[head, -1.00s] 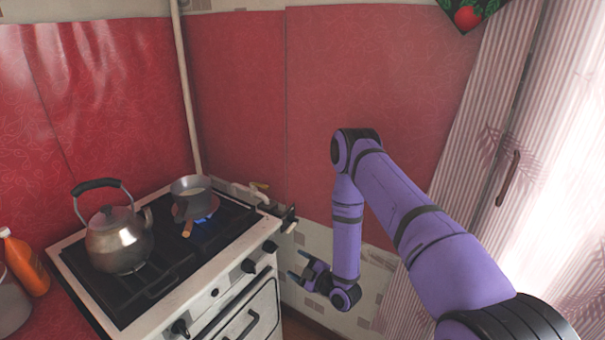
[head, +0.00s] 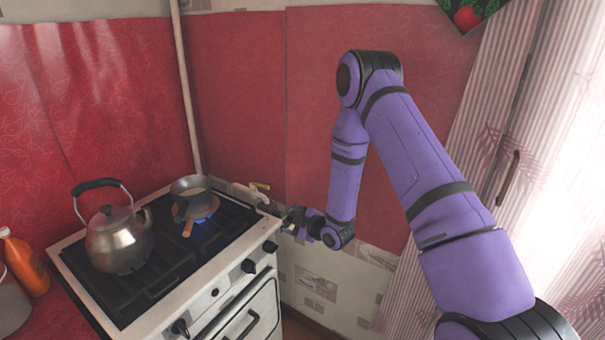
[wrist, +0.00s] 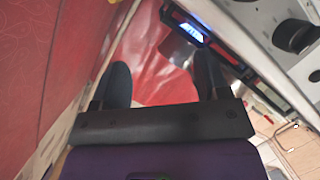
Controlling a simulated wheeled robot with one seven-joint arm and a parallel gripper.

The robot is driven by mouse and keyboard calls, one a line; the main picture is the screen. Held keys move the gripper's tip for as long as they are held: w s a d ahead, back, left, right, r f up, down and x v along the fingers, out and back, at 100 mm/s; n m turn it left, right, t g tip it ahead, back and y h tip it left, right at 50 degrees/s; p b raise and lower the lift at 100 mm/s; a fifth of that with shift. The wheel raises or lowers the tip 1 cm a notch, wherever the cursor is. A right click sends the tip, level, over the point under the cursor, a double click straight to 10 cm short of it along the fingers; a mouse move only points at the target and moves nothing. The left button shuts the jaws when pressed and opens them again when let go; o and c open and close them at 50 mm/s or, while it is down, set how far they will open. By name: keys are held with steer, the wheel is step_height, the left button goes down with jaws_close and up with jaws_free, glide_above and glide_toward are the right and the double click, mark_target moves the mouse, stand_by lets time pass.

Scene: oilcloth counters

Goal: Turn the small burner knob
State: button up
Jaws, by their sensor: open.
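The stove's front panel carries several dark knobs, among them a right knob (head: 270,247), one just left of it (head: 249,265) and one at the far left (head: 180,328). I cannot tell which belongs to the small burner. A dark knob (wrist: 294,36) also shows at the top right of the wrist view. My gripper (head: 288,222) is beside the stove's right front corner, near panel height and partly overlapping a valve on the wall pipe. In the wrist view my gripper (wrist: 162,78) is open, its dark fingers apart with nothing between them, left of the knob.
A steel kettle (head: 119,240) stands on the stove's left side. A small pan (head: 190,187) sits at the back right over a blue flame (head: 206,223). An orange bottle (head: 24,262) stands on the left counter. The wall and curtain (head: 545,200) are at right.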

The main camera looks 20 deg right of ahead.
step_height(320, 180, up, 17)
steer(key=d+m+g+h, duration=0.1)
steer(key=d+m+h, duration=0.1)
steer(key=m+h, duration=0.1)
steer(key=shift+s+d+g+h, duration=0.4)
steer(key=shift+r, duration=0.1)
stand_by(1.7)
